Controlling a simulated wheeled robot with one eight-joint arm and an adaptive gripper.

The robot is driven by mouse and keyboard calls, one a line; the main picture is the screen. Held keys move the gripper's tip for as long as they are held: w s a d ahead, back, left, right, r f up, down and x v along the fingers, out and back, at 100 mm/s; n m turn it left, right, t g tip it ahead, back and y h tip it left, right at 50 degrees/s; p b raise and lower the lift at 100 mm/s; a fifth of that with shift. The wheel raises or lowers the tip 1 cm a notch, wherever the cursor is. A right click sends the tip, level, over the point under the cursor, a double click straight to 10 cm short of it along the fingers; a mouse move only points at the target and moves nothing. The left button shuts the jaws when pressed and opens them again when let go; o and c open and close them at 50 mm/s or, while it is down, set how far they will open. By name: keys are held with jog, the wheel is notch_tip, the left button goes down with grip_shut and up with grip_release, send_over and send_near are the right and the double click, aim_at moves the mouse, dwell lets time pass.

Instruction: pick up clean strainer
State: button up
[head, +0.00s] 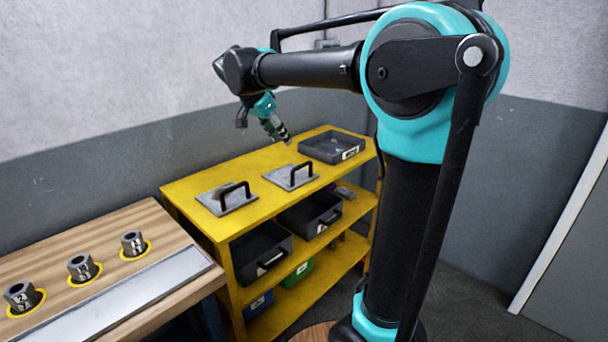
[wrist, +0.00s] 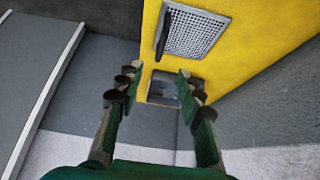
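Two flat grey strainers with upright black handles lie on the yellow cart's top. The left strainer (head: 229,201) has a dark patch beside its handle. The right strainer (head: 285,179) looks clear on top. A perforated strainer plate (wrist: 202,34) with a dark handle along its left side shows at the top of the wrist view; I cannot tell which of the two it is. My gripper (head: 283,139) hangs above the back of the cart, apart from both strainers. In the wrist view my gripper (wrist: 154,92) has its fingers spread with nothing between them.
A dark grey labelled tray (head: 318,149) stands at the cart's far right end. Black bins (head: 262,250) sit on the shelf below, with green and blue bins lower down. The yellow cart top (head: 262,157) is bare behind the strainers.

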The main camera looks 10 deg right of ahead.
send_near(302, 166)
jog(key=x, duration=0.5)
jog(key=shift+w+a+f, duration=0.1)
jog(key=shift+f, duration=0.2)
jog(key=shift+w+x, duration=0.15)
jog(key=shift+x, duration=1.2)
jog(key=shift+w+x, duration=0.1)
jog(key=shift+x, duration=1.2)
jog(key=shift+r, duration=0.15)
grip_shut()
